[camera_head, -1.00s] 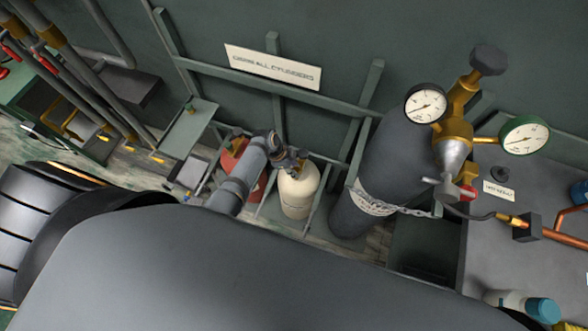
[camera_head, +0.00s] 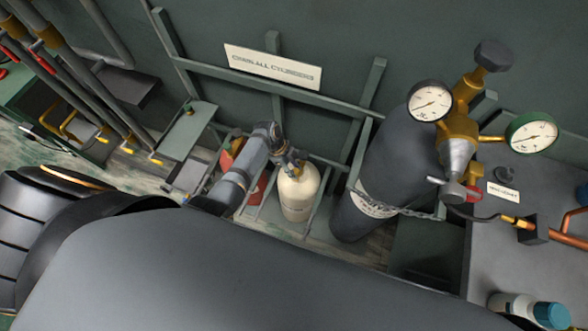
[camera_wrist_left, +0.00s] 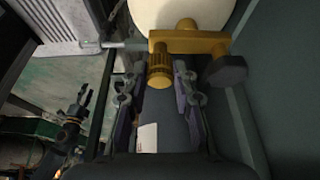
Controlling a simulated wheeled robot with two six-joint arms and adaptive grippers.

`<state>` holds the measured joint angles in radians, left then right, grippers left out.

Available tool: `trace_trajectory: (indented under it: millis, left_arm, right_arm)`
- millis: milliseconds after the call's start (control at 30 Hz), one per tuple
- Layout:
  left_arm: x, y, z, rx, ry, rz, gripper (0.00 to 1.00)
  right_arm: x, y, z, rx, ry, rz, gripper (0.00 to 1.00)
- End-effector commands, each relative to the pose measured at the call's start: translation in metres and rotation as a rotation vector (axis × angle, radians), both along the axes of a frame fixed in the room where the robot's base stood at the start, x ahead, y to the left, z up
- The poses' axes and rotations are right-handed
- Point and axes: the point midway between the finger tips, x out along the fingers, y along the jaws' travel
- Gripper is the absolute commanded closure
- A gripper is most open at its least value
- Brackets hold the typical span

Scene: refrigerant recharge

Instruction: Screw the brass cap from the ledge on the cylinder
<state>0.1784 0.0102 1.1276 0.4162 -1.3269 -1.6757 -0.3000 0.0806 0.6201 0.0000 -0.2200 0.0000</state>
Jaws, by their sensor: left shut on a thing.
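The cream cylinder (camera_head: 298,192) stands upright in the rack in the head view, and its top shows in the left wrist view (camera_wrist_left: 180,12). Its brass valve (camera_wrist_left: 188,42) has a dark knob at one side. The knurled brass cap (camera_wrist_left: 160,70) sits at the valve's outlet, touching or nearly touching it; whether its thread is engaged cannot be told. My left gripper (camera_wrist_left: 158,78) is shut on the cap, a finger on either side. In the head view the left gripper (camera_head: 287,160) is at the cylinder's valve and partly hides it. My right gripper is not in view.
A red cylinder (camera_head: 257,188) stands left of the cream one, partly behind my arm. A large dark cylinder (camera_head: 395,165) with gauges and a chain is close on the right. A sign (camera_head: 272,66) hangs on the rail.

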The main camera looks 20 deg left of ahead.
Motion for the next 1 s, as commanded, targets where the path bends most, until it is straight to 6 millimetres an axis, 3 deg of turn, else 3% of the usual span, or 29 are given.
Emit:
trace_trajectory:
  millis: [233, 267, 433, 767, 867, 1000]
  left_arm:
    - [0.003, 0.001, -0.004, 0.004, -0.001, -0.175, 1.0]
    - [0.002, 0.001, -0.002, 0.004, 0.0, -0.18, 0.7]
    - [0.001, 0.001, -0.001, 0.003, 0.0, -0.175, 0.47]
    - [0.001, 0.001, 0.001, 0.002, 0.0, -0.174, 0.46]
    - [0.003, 0.006, 0.012, 0.003, -0.001, -0.173, 0.46]
    - [0.005, 0.019, 0.042, 0.004, -0.005, -0.173, 0.46]
  right_arm:
    - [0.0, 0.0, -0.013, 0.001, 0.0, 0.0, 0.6]
    - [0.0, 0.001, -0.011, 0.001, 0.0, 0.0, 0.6]
    - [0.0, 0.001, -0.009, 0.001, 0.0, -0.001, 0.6]
    - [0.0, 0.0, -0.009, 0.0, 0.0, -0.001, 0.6]
    - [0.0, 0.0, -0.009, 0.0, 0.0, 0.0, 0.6]
    - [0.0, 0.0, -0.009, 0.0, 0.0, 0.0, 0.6]
